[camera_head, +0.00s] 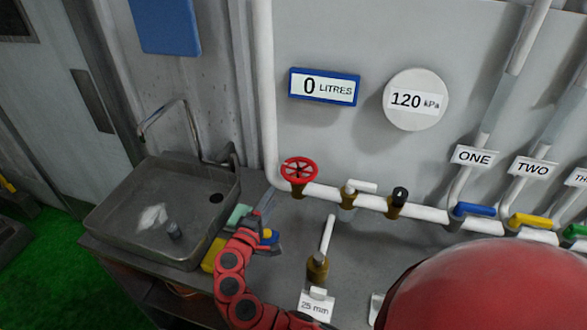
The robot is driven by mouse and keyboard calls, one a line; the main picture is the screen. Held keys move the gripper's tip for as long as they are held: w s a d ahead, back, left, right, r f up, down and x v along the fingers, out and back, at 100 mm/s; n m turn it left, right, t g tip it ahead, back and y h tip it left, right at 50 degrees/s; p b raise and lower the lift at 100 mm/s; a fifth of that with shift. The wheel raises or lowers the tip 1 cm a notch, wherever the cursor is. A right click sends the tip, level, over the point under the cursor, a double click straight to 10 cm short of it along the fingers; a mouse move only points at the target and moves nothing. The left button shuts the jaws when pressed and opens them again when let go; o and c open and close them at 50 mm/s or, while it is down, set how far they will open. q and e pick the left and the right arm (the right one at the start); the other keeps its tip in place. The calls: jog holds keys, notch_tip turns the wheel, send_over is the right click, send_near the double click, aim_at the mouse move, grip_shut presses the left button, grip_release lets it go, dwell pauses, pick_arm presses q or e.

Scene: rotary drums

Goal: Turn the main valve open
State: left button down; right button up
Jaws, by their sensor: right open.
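A red handwheel valve (299,170) sits on a brass fitting at the left end of the white horizontal pipe (325,192). It is the only round wheel in view, and nothing touches it. My right gripper (266,205) is open at the end of my red arm, just below and left of the red wheel. It is apart from the wheel, over the counter beside the sink. The gripper is small and partly mixed with coloured items behind it. My left gripper is not in view.
A metal sink (165,215) with a tap stands left. Small valves with white (361,187) and black (399,194) handles follow on the pipe, then blue (473,210) and yellow (529,221) levers. A brass valve (317,266) stands in front. A display (324,87) reads 0 litres; a gauge (416,99), 120 kPa.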

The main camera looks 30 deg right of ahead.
jog(key=p, duration=0.3)
send_near(293, 162)
jog(key=shift+w+d+f, duration=0.2)
jog(key=shift+w+d, duration=0.1)
jog(key=shift+d, duration=0.4)
jog(key=x, duration=0.3)
jog(key=p+x, duration=0.1)
jog(key=x, duration=0.3)
jog(key=shift+f, duration=0.25)
jog(key=shift+x, duration=0.8)
jog(key=shift+w+a, duration=0.1)
grip_shut()
